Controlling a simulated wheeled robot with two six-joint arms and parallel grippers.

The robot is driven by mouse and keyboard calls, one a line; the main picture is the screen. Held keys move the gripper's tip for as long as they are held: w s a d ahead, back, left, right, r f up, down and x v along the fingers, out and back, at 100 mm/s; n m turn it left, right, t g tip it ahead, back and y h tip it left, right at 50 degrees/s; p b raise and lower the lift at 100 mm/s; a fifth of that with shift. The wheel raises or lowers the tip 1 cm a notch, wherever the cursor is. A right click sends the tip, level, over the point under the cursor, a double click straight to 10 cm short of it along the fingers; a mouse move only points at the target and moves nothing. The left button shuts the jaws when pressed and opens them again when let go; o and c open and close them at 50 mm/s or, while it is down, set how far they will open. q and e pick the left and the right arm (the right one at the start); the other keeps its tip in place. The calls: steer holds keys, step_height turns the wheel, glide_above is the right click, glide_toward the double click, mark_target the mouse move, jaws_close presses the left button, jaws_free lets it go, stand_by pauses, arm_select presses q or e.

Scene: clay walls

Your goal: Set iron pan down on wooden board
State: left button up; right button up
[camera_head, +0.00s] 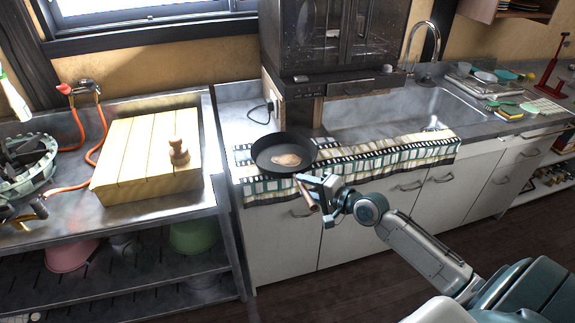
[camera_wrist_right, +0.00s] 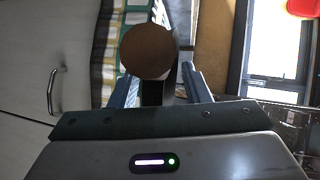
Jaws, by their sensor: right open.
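The black iron pan (camera_head: 268,150) rests on the patterned cloth on the counter left of the sink. A flat brownish thing lies in it. Its wooden-ended handle (camera_head: 307,195) points out over the counter's front edge. My right gripper (camera_head: 318,183) is open at the handle. In the right wrist view the round brown handle end (camera_wrist_right: 149,51) shows between the two fingers of my gripper (camera_wrist_right: 160,80); contact cannot be told. The pale wooden board (camera_head: 128,150) is a thick slatted block on the metal bench to the left. My left gripper is out of view.
A small wooden turned piece (camera_head: 179,152) stands on the board's right part. A red-orange hose (camera_head: 98,135) runs behind and left of the board. The patterned cloth (camera_head: 400,155) covers the counter's front edge. A dark oven-like cabinet (camera_head: 330,40) stands behind the pan.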

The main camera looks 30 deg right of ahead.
steer(key=shift+w+a, duration=0.15)
steer(key=shift+w, duration=0.15)
steer(key=shift+f, duration=0.1)
jaws_close()
stand_by(1.1)
